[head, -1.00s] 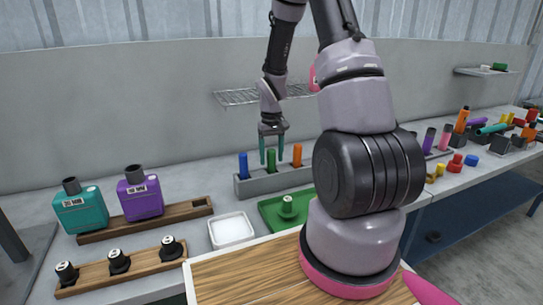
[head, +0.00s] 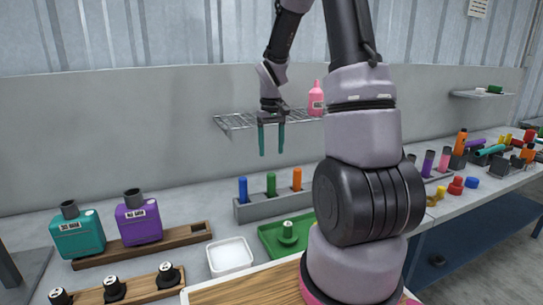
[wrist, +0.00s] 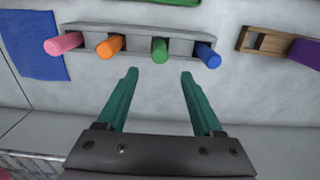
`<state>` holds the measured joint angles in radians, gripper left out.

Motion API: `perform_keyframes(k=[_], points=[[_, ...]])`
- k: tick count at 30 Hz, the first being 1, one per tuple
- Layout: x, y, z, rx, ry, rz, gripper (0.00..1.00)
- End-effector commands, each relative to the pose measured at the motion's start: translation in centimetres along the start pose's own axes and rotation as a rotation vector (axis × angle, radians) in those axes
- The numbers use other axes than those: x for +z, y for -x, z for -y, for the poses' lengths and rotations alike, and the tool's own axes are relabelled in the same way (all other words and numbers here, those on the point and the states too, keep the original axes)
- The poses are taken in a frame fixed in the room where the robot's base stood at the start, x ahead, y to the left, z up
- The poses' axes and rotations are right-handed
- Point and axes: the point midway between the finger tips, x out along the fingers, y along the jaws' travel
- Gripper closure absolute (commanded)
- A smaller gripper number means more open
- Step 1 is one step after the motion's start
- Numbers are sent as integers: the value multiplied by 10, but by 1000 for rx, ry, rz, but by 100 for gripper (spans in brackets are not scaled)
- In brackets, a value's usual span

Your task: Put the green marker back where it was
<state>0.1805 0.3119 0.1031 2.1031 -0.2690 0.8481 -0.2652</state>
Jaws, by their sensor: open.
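The green marker (head: 271,185) stands upright in the grey holder (head: 250,211), between a blue marker (head: 243,189) on its left and an orange marker (head: 297,179) on its right. My gripper (head: 271,153) is open and empty, above the green marker and apart from it. In the wrist view the green marker (wrist: 160,50) stands in its slot beyond the open teal fingers (wrist: 158,75). A pink marker (wrist: 63,44) shows there at the holder's other end; my arm hides it in the head view.
A wire shelf (head: 235,121) with a pink bottle (head: 316,100) is on the wall behind my gripper. A green tray (head: 268,240) and a white tray (head: 230,256) lie in front of the holder. Teal (head: 78,235) and purple (head: 138,220) bottles stand at left.

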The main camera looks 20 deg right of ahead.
Motion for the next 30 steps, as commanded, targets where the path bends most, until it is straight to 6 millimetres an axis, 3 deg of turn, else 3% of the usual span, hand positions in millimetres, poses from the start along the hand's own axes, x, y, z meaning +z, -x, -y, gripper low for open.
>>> perform_keyframes(k=[5,8,12,18,24,30], points=[[10,34,7,0,-28,-51,32],[27,72,16,-9,-69,-121,32],[63,125,33,-41,-142,-234,32],[124,182,54,-123,-237,-391,32],[179,212,71,-223,-307,-514,32],[205,221,78,-282,-339,-568,32]])
